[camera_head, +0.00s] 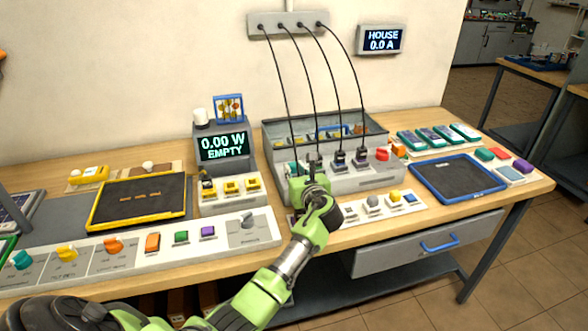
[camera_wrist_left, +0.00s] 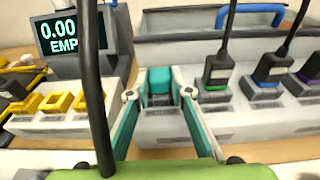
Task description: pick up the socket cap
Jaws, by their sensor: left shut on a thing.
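The socket cap is a small teal block (camera_wrist_left: 159,80) between the fingertips of my left gripper (camera_wrist_left: 160,93) in the left wrist view. It sits at the left end of the grey socket unit (camera_wrist_left: 240,118); I cannot tell if it is seated or lifted. In the head view a bit of teal (camera_head: 293,168) shows just beyond my left gripper (camera_head: 298,178), whose green body hides most of it. The gripper is shut on the cap. My right gripper is not in view.
Black cables hang from a wall box (camera_head: 288,25) to plugs beside the cap; one crosses close in front of the wrist camera. A display reading EMPTY (camera_head: 223,147) stands left. A yellow-rimmed tray (camera_head: 138,202) and a blue-rimmed tray (camera_head: 457,178) flank the unit.

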